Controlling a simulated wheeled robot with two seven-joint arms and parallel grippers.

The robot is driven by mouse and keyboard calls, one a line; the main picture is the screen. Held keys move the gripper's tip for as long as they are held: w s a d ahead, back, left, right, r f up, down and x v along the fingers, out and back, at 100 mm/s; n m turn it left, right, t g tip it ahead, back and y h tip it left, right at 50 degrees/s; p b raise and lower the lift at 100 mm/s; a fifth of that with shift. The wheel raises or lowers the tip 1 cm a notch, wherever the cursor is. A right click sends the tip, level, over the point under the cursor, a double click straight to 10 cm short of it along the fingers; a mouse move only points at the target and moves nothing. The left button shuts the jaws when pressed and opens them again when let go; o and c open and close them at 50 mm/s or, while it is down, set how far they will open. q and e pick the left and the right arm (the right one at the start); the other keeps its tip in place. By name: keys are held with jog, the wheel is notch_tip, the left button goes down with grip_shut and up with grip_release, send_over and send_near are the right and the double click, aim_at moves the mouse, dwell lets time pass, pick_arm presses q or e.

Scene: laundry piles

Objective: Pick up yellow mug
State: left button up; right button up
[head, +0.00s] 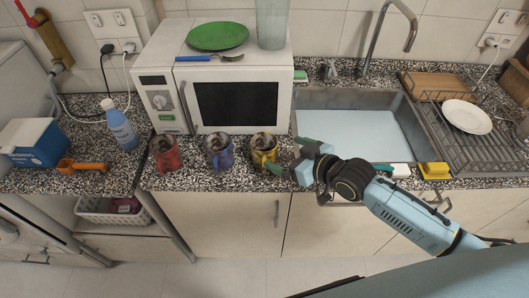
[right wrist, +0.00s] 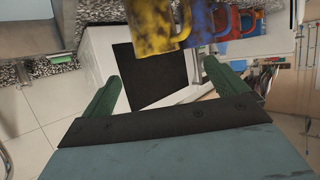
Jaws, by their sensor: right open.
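The yellow mug (head: 264,149) stands on the speckled counter in front of the microwave, rightmost of three mugs. My right gripper (head: 284,155) is just to its right, open, with its green fingers pointing toward it. In the right wrist view the yellow mug (right wrist: 150,27) is at the top, beyond the open fingertips of my right gripper (right wrist: 162,70). No mug shows between the fingers. My left gripper is not in view.
A blue mug (head: 219,151) and a red mug (head: 165,154) stand left of the yellow one. The microwave (head: 220,87) is close behind. The sink (head: 360,122) lies to the right, with a yellow sponge (head: 434,171) at its front.

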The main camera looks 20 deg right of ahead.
aim_at(275, 148)
jog(key=x, duration=0.5)
jog(key=shift+w+f, duration=0.1)
jog(key=shift+d+f+x, duration=0.15)
jog(key=shift+x, duration=1.1)
jog(key=shift+d+f+x, duration=0.15)
jog(key=shift+x, duration=1.15)
jog(key=shift+r, duration=0.1)
jog(key=c, duration=1.3)
